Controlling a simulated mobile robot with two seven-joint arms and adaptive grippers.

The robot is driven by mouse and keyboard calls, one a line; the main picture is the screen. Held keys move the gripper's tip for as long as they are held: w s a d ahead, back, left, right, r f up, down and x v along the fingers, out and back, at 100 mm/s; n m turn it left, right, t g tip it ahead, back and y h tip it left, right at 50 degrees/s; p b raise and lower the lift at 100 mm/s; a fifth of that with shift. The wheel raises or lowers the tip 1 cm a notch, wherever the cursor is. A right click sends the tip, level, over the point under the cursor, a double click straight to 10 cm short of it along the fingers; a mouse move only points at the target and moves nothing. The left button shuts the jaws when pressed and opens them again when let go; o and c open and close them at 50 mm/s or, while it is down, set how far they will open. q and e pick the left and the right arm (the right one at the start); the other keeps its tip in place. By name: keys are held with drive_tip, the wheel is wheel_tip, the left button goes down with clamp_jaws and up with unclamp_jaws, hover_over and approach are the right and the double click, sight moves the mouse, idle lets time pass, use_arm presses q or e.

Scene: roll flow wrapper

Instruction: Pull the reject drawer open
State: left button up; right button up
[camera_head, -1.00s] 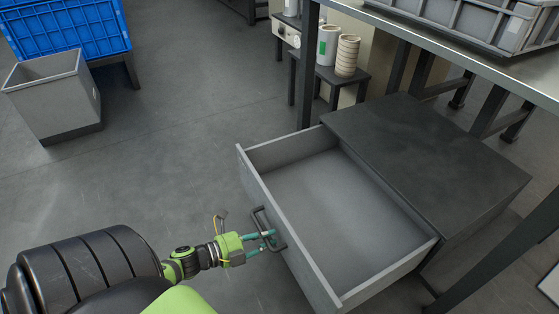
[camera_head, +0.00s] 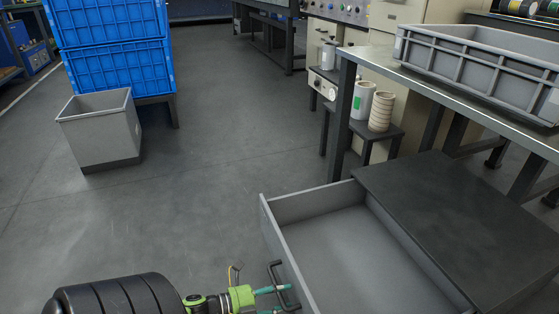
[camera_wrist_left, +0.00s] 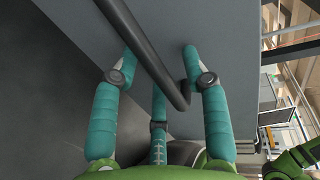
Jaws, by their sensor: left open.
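The reject drawer (camera_head: 350,246) is a grey, empty tray standing well out of its dark cabinet (camera_head: 455,225). Its dark bar handle (camera_head: 283,287) is on the front panel. My left gripper (camera_head: 284,298) is at the handle, with its teal fingers on either side of the bar. In the left wrist view the handle (camera_wrist_left: 140,45) passes between the open fingers (camera_wrist_left: 158,62), close to the grey front panel (camera_wrist_left: 225,30). I cannot tell whether a finger touches the bar. The drawer's near end is cut off by the picture's lower edge. My right gripper is not in the head view.
A small dark stand (camera_head: 372,135) holds white and tan rolls. A grey bin (camera_head: 102,130) and blue crates (camera_head: 115,70) stand left. The floor (camera_head: 190,205) between is clear.

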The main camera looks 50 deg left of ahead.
use_arm(q)
drive_tip(key=v, duration=1.2)
